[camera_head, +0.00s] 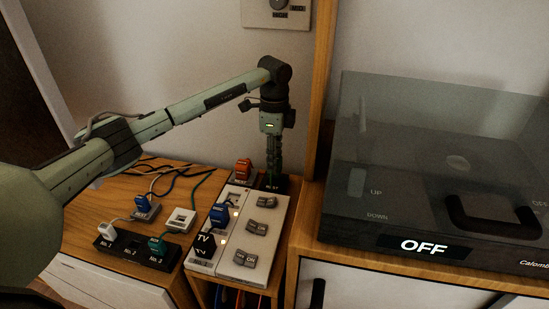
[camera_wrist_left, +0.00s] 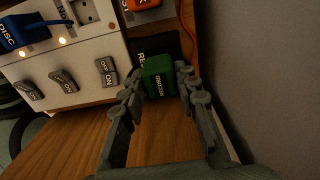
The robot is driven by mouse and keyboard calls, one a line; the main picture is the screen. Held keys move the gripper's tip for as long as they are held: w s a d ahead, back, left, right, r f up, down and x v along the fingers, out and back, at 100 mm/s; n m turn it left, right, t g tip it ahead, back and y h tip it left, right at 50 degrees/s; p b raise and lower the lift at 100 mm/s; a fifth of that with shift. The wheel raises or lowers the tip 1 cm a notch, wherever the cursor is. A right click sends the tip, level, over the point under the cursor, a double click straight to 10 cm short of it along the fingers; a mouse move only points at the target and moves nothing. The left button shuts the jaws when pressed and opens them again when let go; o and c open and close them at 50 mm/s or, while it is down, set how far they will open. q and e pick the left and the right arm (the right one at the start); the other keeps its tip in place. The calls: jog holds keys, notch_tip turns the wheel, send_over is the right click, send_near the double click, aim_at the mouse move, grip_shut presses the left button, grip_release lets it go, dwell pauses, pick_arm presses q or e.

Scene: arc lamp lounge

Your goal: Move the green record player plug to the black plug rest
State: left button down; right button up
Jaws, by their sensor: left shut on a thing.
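The green plug (camera_wrist_left: 158,78), with white lettering, sits between the fingertips of my left gripper (camera_wrist_left: 158,86) in the left wrist view. My left gripper (camera_head: 273,174) is shut on it and points down behind the switch strip in the head view, where its fingers mostly hide the plug. The black plug rest (camera_wrist_left: 168,45) lies right at the plug in the wrist view, partly covered by it; its lettered edge also shows in the head view (camera_head: 272,187). I cannot tell whether the plug touches the rest. My right gripper is not in view.
The white switch strip (camera_head: 238,262) holds a blue plug (camera_head: 220,214). An orange plug (camera_head: 243,169) stands behind it. The record player (camera_head: 440,180) with an OFF label is at right. A black numbered block (camera_head: 127,252) with plugs is at left. The wall is close behind.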

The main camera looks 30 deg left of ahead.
pick_arm(q)
jog(key=shift+p, duration=0.45)
dwell(0.7)
jog(key=shift+f+b, duration=0.65)
jog(key=shift+f, duration=0.95)
jog(key=c, duration=1.1)
grip_release()
jog(key=shift+o, duration=0.2)
jog(key=shift+r, duration=0.15)
notch_tip(320, 180, up, 12)
jog(key=shift+f, duration=0.1)
jog(key=shift+f, duration=0.1)
